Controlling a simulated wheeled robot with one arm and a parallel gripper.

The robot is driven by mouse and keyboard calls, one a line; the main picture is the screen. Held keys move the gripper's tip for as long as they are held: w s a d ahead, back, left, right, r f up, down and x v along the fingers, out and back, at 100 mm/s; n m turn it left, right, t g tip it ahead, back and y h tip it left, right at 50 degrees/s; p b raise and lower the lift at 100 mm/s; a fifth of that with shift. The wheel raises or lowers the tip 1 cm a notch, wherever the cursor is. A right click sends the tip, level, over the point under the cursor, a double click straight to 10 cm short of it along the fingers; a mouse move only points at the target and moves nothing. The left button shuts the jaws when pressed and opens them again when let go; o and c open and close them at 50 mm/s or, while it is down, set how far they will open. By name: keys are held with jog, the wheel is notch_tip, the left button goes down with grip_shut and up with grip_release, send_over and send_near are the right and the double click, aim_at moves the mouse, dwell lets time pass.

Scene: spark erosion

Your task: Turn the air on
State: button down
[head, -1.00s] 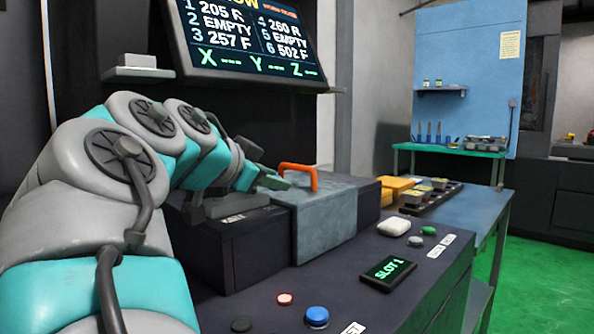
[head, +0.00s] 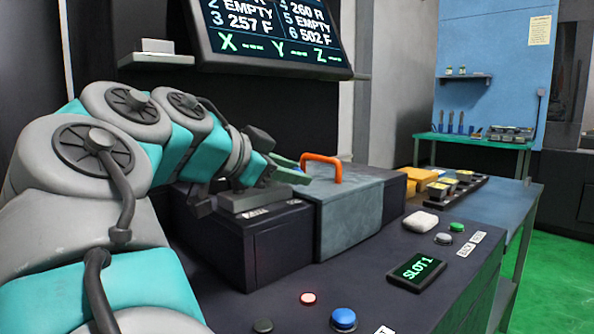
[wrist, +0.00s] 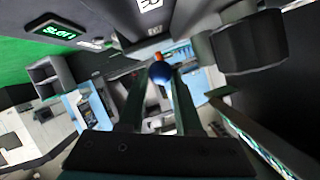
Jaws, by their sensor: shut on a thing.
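My gripper (head: 291,166) reaches over the dark box at the back of the bench, left of the orange handle (head: 322,158). A small patch of blue (head: 300,172) shows at the fingertips in the head view. What the knob is mounted on is mostly hidden. A white label (head: 256,212) sits on the dark box below my gripper, too small to read.
A grey cover (head: 348,215) with the orange handle stands right of my gripper. A screen (head: 275,38) hangs above.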

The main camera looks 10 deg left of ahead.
jog(key=c, duration=0.6)
grip_release()
jog(key=shift+w+f, duration=0.15)
jog(key=shift+f, duration=0.15)
jog(key=shift+o, duration=0.2)
jog(key=shift+a+r, duration=0.1)
jog(key=shift+r, duration=0.05)
jog(key=shift+s+a+r, duration=0.25)
jog(key=shift+s+a, duration=0.05)
jog(key=shift+s, duration=0.25)
jog(key=shift+v, duration=3.3)
jog(key=shift+d+f, duration=0.1)
